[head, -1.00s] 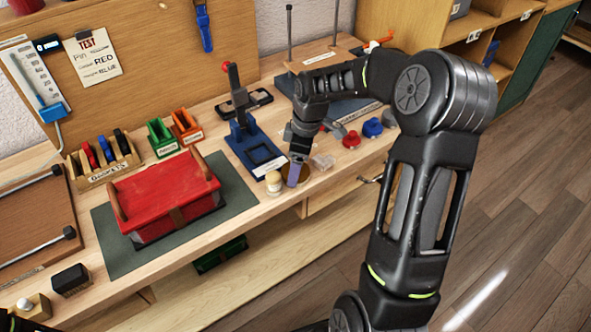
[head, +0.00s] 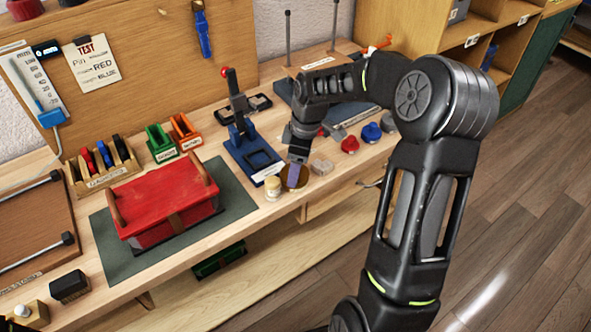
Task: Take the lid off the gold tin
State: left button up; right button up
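The gold tin (head: 304,184) is a small, round, brownish-gold shape near the front edge of the bench in the head view. It stands beside a small cream jar. My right gripper (head: 294,176) points down at the gold tin, and its fingers cover part of it. I cannot tell whether the fingers touch the lid, or whether the lid is separate from the tin. The finger gap is not visible. My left gripper is not in view.
The cream jar (head: 273,187) is close on the left, with the blue press (head: 250,155) behind it. A small clear piece (head: 321,166) and red (head: 349,145) and blue (head: 371,132) knobs are on the right. A red box (head: 165,195) sits on the green mat (head: 112,258).

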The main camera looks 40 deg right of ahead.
notch_tip(320, 180, up, 9)
jog(key=shift+r+b, duration=0.1)
jog(key=shift+b, duration=0.35)
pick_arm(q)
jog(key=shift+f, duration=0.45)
